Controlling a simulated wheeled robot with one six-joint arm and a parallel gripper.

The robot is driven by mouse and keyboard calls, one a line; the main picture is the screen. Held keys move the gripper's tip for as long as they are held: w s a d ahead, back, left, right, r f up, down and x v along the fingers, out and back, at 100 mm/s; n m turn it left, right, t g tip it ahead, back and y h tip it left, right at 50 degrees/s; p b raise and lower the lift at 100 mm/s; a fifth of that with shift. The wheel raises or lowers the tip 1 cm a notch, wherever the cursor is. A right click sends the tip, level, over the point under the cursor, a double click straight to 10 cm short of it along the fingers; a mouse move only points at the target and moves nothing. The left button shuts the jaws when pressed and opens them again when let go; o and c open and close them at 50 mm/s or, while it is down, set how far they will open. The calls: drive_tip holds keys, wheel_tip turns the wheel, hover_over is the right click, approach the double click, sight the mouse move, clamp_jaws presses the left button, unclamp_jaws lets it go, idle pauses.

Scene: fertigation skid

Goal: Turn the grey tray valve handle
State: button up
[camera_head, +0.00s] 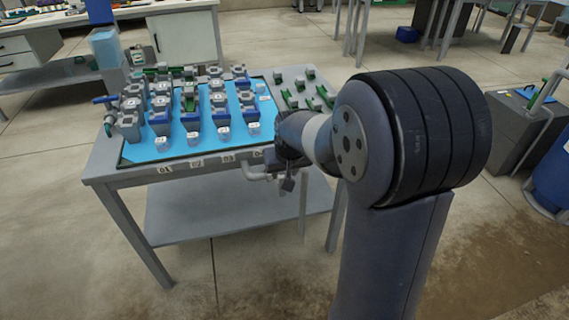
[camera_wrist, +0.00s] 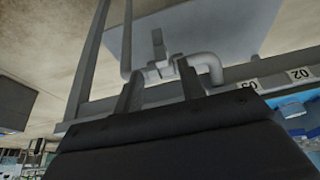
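The grey tray valve is a bent grey pipe (camera_head: 258,173) below the front edge of the tray table. In the wrist view its pipe (camera_wrist: 211,66) curves down at the right, and a small upright grey handle (camera_wrist: 158,44) stands in the middle. My gripper (camera_wrist: 160,82) is open, with its two fingers apart on either side of the valve's middle. The handle shows beyond the fingertips, roughly centred between them. I cannot tell whether either finger touches it. In the head view my arm's wrist hides most of the gripper and the handle.
The table (camera_head: 120,174) carries a blue tray (camera_head: 150,150) with several grey, blue and green fittings. Numbered labels run along its front edge. A lower shelf (camera_head: 220,220) sits beneath the valve. A grey box (camera_head: 520,125) and a blue drum (camera_head: 553,180) stand at right. Open floor lies in front.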

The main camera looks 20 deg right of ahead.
drive_tip(key=b+x, duration=0.2)
drive_tip(key=x, duration=0.8)
drive_tip(key=shift+w+f+b, duration=0.2)
drive_tip(key=shift+f+b, duration=0.1)
drive_tip(key=shift+c, duration=0.2)
clamp_jaws()
